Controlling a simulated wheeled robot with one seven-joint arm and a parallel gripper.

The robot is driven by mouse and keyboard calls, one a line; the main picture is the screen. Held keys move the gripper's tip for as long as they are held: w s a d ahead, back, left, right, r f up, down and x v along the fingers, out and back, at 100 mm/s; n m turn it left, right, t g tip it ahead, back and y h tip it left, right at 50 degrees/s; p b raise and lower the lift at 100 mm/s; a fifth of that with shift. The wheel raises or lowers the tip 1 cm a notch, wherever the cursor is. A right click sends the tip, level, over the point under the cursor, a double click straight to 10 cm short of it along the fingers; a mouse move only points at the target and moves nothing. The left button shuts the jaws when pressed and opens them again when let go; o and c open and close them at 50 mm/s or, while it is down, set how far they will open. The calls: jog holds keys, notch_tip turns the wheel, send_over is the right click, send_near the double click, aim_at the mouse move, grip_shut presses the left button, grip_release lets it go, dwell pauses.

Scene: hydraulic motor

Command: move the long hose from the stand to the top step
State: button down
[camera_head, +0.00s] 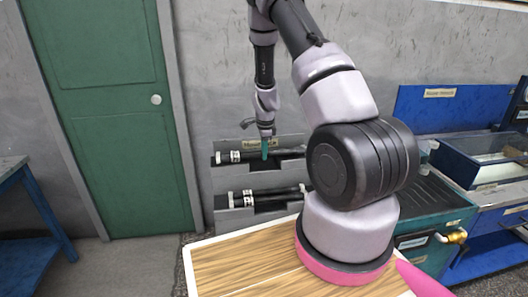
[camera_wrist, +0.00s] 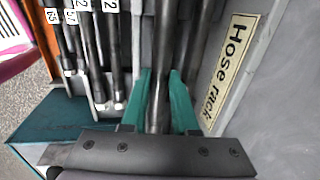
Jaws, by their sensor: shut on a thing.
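The grey stepped hose rack (camera_head: 222,180) stands against the wall, and its "Hose rack" label (camera_wrist: 230,70) shows large in the wrist view. My gripper (camera_head: 265,152) points down at the rack's top step. In the wrist view my gripper's teal fingers (camera_wrist: 162,105) are shut on a dark hose (camera_wrist: 158,100) that lies between them, close beside the label side of the rack. The hose's far end runs out of that view, and I cannot tell whether it rests on the step.
Several other black hoses (camera_wrist: 95,50) with white number tags lie beside it; some show on the lower step (camera_head: 265,197). A wooden-topped table (camera_head: 235,268) is in front. A teal bench (camera_head: 440,205) stands right, a green door (camera_head: 115,110) left.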

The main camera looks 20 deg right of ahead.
jog(key=shift+f, duration=0.55)
dwell(0.4)
jog(key=c, duration=0.6)
grip_release()
notch_tip(320, 180, up, 11)
jog(key=s, duration=0.1)
jog(key=shift+s+a+f, duration=0.15)
jog(key=shift+s+f, duration=0.05)
jog(key=shift+s, duration=0.2)
